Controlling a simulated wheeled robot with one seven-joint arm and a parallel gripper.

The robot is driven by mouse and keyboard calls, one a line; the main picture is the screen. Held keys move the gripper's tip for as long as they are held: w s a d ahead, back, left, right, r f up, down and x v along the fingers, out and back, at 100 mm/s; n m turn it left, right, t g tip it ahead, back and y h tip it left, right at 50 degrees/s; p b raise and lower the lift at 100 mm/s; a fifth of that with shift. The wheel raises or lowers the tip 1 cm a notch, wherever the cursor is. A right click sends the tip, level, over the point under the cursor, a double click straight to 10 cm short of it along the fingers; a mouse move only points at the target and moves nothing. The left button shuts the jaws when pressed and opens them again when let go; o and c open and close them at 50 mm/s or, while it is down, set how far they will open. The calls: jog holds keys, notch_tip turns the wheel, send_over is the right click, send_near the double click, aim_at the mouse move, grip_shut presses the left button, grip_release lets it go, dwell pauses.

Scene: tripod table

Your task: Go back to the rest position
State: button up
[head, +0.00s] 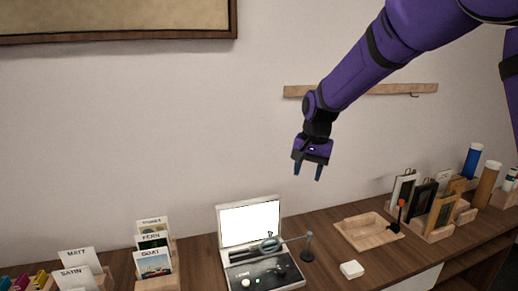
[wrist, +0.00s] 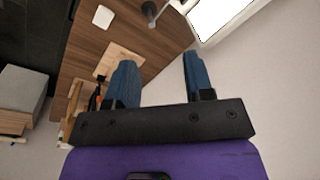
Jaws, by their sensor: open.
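My gripper (head: 308,171) hangs in the air above the table, at the end of my purple arm, in front of the wall. Its two blue fingers are apart and nothing is between them. The fingers also show in the wrist view (wrist: 158,80), empty, with the table top (wrist: 150,50) and pale wall beyond. In the head view the gripper is above and to the right of the lit screen device (head: 250,222), clear of everything.
A wooden tray (head: 368,232) and a white block (head: 351,269) lie right of the device. A small stand (head: 307,248) is beside the device. Wooden holders with cards (head: 153,262) stand at left; a rack with framed pieces (head: 442,212) stands at right. A wooden rail (head: 300,91) is on the wall.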

jog(key=s+d+r+n+t, duration=0.1)
jog(key=s+d+r, duration=0.6)
jog(key=s+r, duration=0.1)
jog(key=s+d+r+n+t, duration=0.1)
jog(key=s+d, duration=0.2)
jog(key=s, duration=0.5)
jog(key=s+d+r+n+t, duration=0.1)
jog(key=s+d, duration=0.2)
jog(key=s, duration=0.6)
jog(key=s+d+r+n+t+h, duration=0.1)
jog(key=s+d, duration=0.3)
jog(key=s, duration=0.4)
jog(key=shift+s, duration=0.35)
